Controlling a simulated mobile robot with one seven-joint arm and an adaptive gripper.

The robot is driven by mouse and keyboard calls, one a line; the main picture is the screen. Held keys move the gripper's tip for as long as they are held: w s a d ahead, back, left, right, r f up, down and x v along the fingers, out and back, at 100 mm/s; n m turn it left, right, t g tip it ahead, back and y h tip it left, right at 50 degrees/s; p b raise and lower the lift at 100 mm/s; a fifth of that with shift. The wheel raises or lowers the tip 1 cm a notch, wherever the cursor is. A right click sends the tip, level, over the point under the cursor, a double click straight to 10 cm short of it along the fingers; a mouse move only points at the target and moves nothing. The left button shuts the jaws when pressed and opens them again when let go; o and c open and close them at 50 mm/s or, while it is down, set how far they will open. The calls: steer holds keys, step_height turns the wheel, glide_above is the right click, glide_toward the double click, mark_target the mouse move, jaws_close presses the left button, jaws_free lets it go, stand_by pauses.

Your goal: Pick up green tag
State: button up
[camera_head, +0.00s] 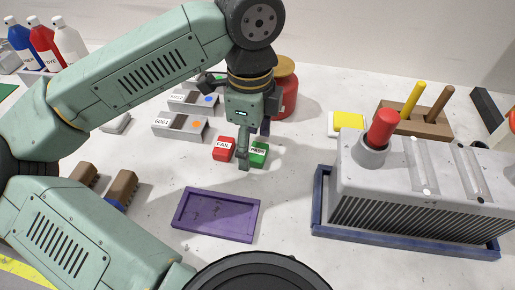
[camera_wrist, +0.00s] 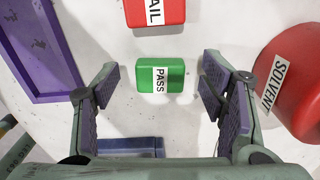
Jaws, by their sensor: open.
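The green tag (camera_head: 259,155) lies on the white table, partly hidden by my gripper in the head view. In the wrist view the green tag (camera_wrist: 150,78) shows whole, with a white PASS label on it. My gripper (camera_head: 243,165) is above the table at the tag. In the wrist view my gripper (camera_wrist: 158,82) is open, with one finger on each side of the green tag and clear gaps between; nothing is held. Whether the fingertips are level with the tag I cannot tell.
A red FAIL tag (camera_head: 223,149) lies close by, left of the green tag. A red solvent can (camera_wrist: 298,82) stands near the right finger. A purple tray (camera_head: 180,220) lies in front. A grey finned machine (camera_head: 400,215) stands at the right.

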steer(key=shift+f, duration=0.6)
steer(key=shift+c, duration=0.5)
steer(key=c, duration=1)
steer(key=shift+c, duration=0.3)
steer(key=shift+r+p, duration=0.3)
steer(key=shift+r, duration=0.3)
step_height(320, 180, up, 2)
steer(key=shift+r+p, duration=0.15)
steer(key=shift+p, duration=0.3)
steer(key=s+d, duration=0.1)
steer(key=s, duration=0.3)
steer(key=s+d+b, duration=0.1)
steer(key=s+d, duration=0.1)
steer(key=s, duration=0.3)
steer(key=s+d+r, duration=0.1)
steer(key=s, duration=0.4)
steer(key=shift+d, duration=0.4)
steer(key=shift+s+d+r+b, duration=0.25)
steer(key=shift+s+b, duration=0.2)
steer(key=shift+s, duration=0.15)
